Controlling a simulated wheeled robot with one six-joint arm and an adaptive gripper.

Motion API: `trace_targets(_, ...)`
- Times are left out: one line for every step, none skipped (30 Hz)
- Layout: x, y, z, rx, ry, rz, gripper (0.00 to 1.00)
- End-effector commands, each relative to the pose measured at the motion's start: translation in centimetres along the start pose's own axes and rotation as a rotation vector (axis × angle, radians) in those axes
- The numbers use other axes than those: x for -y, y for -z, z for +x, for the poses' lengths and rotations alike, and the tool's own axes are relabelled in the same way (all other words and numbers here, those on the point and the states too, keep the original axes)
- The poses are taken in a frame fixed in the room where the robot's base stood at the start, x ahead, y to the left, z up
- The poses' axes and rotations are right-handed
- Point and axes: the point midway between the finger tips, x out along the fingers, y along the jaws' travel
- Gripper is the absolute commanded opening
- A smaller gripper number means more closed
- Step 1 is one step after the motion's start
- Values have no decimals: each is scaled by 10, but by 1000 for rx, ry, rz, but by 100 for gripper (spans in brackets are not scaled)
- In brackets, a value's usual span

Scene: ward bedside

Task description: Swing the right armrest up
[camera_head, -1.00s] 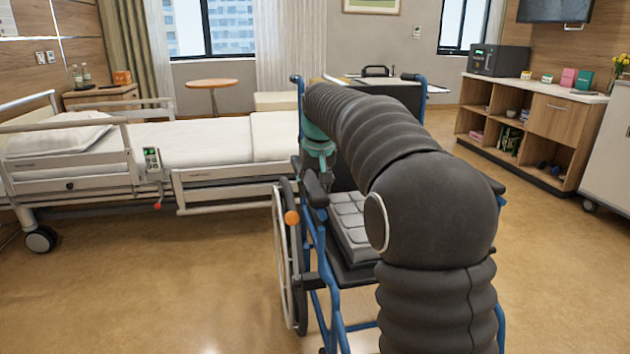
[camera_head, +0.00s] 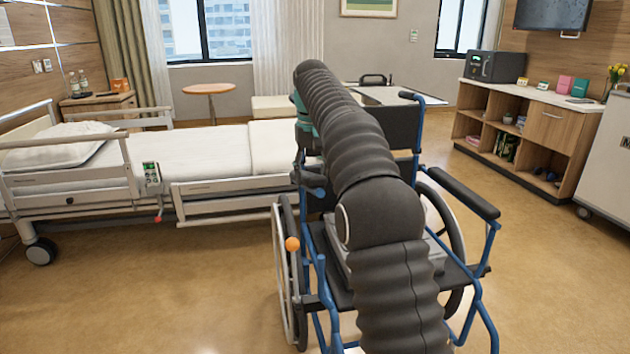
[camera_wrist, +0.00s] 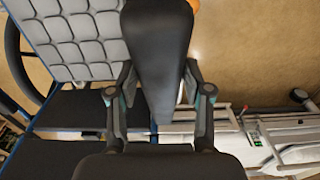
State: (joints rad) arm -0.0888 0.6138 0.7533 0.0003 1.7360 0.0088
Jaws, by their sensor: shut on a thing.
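The blue-framed wheelchair (camera_head: 333,300) faces me in the head view, its seat partly behind my arm. Its right armrest, the one at picture left, is a black pad (camera_wrist: 157,45) that fills the middle of the wrist view. My gripper (camera_wrist: 158,95) has one finger on each side of this pad and is shut on it. In the head view my arm hides the fingertips and most of this armrest, so its exact tilt is hard to read. The other armrest (camera_head: 463,193) is level at picture right.
A bed (camera_head: 215,155) stands close behind and left of the wheelchair, and also shows in the wrist view (camera_wrist: 285,150). A grey seat cushion (camera_wrist: 70,40) lies beside the held pad. Open floor lies at front left; a shelf unit (camera_head: 530,130) stands at right.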

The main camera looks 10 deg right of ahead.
Motion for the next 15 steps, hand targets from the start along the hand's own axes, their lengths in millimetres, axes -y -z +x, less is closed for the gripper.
trace_targets(-1,3,-2,0,-2,0,0)
trace_targets(-1,3,-3,7,-2,1,0)
trace_targets(-1,3,-5,12,-2,1,0)
trace_targets(-1,3,-6,18,-2,1,0)
trace_targets(-1,3,-7,22,-2,1,0)
trace_targets(-1,2,-8,28,-2,0,0)
trace_targets(-1,2,-9,31,-2,1,0)
trace_targets(-1,2,-9,33,-2,1,0)
trace_targets(-1,1,-10,36,-2,1,0)
trace_targets(-1,1,-10,37,-2,1,0)
trace_targets(-1,1,-10,38,-2,1,0)
trace_targets(-1,0,-10,39,-2,1,0)
trace_targets(-1,0,-10,40,-2,1,0)
trace_targets(-1,0,-10,40,-2,1,0)
trace_targets(-1,0,-10,41,-2,1,0)
